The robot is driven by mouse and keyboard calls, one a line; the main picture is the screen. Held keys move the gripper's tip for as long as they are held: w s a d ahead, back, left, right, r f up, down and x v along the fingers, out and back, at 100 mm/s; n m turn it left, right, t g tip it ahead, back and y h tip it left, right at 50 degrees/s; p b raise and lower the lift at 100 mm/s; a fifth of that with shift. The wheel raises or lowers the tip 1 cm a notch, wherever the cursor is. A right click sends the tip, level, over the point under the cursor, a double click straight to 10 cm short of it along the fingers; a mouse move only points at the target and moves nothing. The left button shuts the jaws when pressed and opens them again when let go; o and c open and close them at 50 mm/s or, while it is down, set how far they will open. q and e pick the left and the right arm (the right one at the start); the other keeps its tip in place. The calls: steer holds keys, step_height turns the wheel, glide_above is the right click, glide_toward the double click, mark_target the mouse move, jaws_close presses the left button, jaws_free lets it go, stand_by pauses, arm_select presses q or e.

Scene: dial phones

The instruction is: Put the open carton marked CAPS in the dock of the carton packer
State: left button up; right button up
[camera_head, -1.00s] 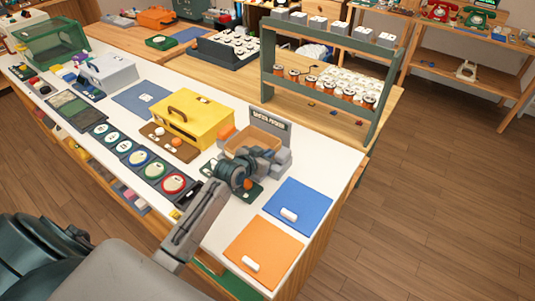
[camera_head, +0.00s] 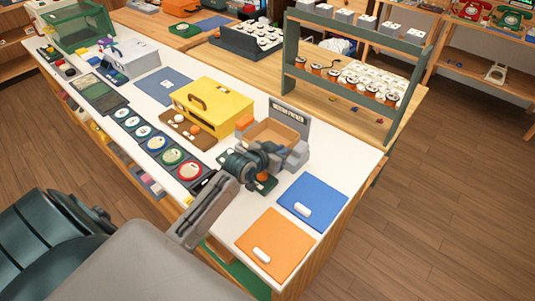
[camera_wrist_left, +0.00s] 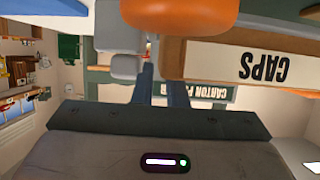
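The open brown carton (camera_head: 268,136) sits at the carton packer (camera_head: 290,118), below its dark sign; whether it is fully seated in the dock I cannot tell. In the left wrist view its CAPS label (camera_wrist_left: 255,63) is close, upside down at upper right. My left gripper (camera_head: 262,158) is at the carton's near side and hides part of the packer. In the wrist view its two fingers (camera_wrist_left: 163,88) show a narrow gap with nothing seen between them. The carton overlaps the right finger's tip, so contact is unclear. My right gripper is out of view.
A yellow case (camera_head: 213,108) stands left of the packer. A blue mat (camera_head: 313,200) and an orange mat (camera_head: 272,243) lie to its right, each with a white piece. A green rack (camera_head: 352,68) with jars stands behind. An orange round thing (camera_wrist_left: 180,12) is close in the wrist view.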

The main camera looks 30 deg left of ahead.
arm_select(q)
steer(key=v, duration=0.9)
steer(key=shift+s+r+b, duration=0.25)
steer(key=shift+r+b, duration=0.15)
steer(key=shift+r, duration=0.05)
steer(key=shift+a, duration=0.1)
